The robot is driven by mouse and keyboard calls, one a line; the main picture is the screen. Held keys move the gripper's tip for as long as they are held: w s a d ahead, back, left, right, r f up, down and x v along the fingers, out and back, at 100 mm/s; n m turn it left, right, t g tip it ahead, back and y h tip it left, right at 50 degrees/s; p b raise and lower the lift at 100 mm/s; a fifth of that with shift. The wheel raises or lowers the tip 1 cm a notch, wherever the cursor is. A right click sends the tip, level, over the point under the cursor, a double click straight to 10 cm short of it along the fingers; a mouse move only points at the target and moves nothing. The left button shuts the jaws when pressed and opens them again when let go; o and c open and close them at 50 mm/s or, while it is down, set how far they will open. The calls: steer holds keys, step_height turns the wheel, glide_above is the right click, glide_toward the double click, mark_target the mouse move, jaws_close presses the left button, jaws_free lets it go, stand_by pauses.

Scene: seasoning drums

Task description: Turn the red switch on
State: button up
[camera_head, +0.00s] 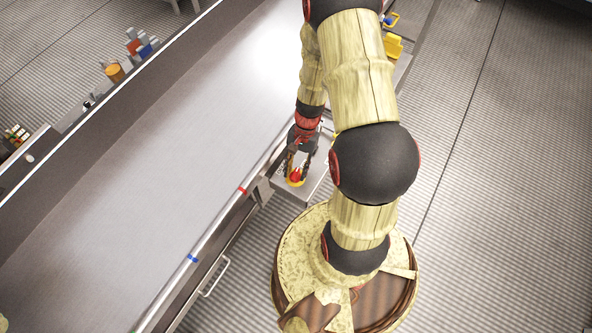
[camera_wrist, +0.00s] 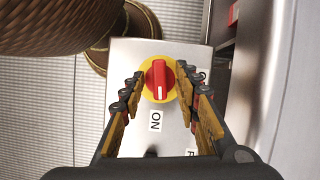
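The red switch (camera_wrist: 158,76) is a red rotary knob on a round yellow plate (camera_wrist: 146,92), mounted on a grey metal box (camera_wrist: 125,60). Its grip runs up and down in the wrist view, and the white mark is at the lower end, facing the ON label (camera_wrist: 155,121). Another label (camera_wrist: 191,153) is mostly hidden by my right finger. My gripper (camera_wrist: 160,86) is open, with one finger on each side of the knob. Contact with the knob cannot be told. In the head view, my gripper (camera_head: 299,163) is over the red and yellow switch (camera_head: 295,177).
A long grey conveyor (camera_head: 150,170) runs beside the box, with a side rail and a handle (camera_head: 215,277) below it. A yellow object (camera_head: 393,46) stands behind my arm. Small coloured items (camera_head: 133,50) are beyond the conveyor. The floor at right is clear.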

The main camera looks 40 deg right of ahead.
steer(key=shift+c, duration=1.4)
steer(key=shift+s, duration=0.1)
jaws_close()
steer(key=shift+f, duration=0.1)
